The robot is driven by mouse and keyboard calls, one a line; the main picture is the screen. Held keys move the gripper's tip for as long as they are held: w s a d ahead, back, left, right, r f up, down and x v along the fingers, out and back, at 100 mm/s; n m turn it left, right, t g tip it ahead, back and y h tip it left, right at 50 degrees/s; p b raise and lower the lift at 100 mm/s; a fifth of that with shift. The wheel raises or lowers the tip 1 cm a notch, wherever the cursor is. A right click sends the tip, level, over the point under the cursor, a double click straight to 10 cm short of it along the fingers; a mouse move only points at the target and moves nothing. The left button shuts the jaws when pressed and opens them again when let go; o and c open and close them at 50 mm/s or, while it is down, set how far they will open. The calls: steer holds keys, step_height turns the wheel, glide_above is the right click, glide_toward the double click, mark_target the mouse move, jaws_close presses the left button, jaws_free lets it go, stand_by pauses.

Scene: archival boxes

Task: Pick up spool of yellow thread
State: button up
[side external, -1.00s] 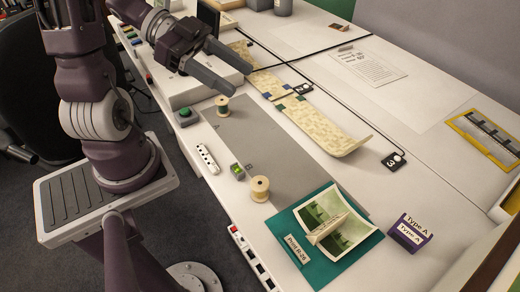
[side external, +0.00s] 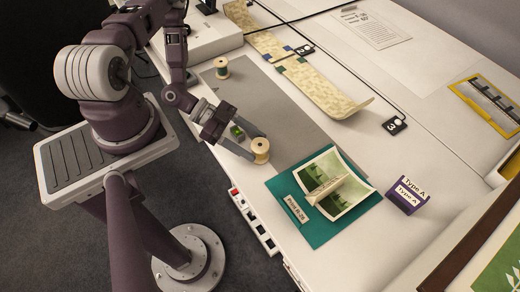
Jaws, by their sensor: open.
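A spool of pale yellow thread (side external: 261,151) stands upright on the white table, by the near edge of the grey mat. My gripper (side external: 257,147) is low over the table, with its open fingers reaching to the spool from the left. One fingertip is at the spool's near side and the other at its far side. I cannot tell whether either finger touches it.
A teal folder (side external: 310,232) with photos lies just right of the spool. A second spool with green thread (side external: 221,68) stands at the back of the grey mat (side external: 275,110).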

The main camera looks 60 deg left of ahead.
mark_target(260, 150)
steer(key=x, duration=0.3)
steer(key=shift+d, duration=0.1)
jaws_close()
